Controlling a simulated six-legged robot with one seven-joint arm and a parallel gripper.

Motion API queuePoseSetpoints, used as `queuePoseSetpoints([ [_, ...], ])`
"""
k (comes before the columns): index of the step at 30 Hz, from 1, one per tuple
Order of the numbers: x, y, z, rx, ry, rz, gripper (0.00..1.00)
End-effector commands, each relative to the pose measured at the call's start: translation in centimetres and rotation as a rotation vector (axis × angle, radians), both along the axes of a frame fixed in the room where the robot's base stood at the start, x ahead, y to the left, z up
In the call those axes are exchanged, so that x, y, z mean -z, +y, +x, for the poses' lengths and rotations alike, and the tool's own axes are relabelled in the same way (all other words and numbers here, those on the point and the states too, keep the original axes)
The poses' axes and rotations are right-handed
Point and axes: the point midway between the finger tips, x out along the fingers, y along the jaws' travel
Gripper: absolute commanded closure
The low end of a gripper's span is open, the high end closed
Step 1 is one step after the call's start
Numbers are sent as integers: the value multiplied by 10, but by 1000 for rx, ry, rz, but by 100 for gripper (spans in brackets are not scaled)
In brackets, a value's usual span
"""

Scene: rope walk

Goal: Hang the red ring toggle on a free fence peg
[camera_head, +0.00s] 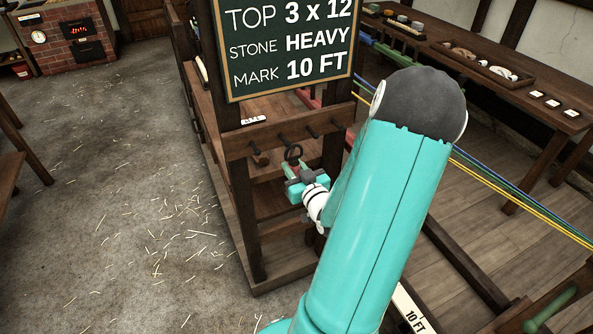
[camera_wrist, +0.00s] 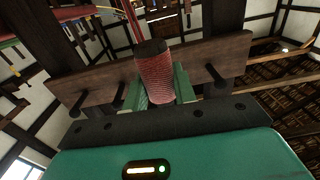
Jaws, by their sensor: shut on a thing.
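My gripper (camera_head: 296,170) is in front of the wooden peg rail (camera_head: 240,143) and shut on the red ring toggle. In the wrist view, the toggle's red ribbed body (camera_wrist: 158,80), with a dark end, stands between the green fingers of my gripper (camera_wrist: 160,92). In the head view a dark ring (camera_head: 293,153) shows above the fingers, close to the rail's middle pegs. I cannot tell whether it touches or encircles a peg. Bare dark pegs show at the rail's left (camera_head: 257,156) and right (camera_head: 337,123). The wrist view also shows the rail (camera_wrist: 100,82) and a bare peg (camera_wrist: 214,75).
A chalkboard (camera_head: 288,45) stands right above the rail. Coloured ropes (camera_head: 500,186) run along the right side, by a long bench (camera_head: 500,85) with trays. The straw-strewn floor (camera_head: 130,200) at left is open. My arm hides part of the frame.

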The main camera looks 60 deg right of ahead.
Motion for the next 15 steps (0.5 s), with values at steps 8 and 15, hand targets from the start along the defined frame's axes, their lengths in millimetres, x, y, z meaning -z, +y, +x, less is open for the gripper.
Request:
queuePoseSetpoints([
  [8, 2, -8, 15, 0, 0, 1, 96],
  [15, 3, -15, 26, 0, -1, 2, 96],
])
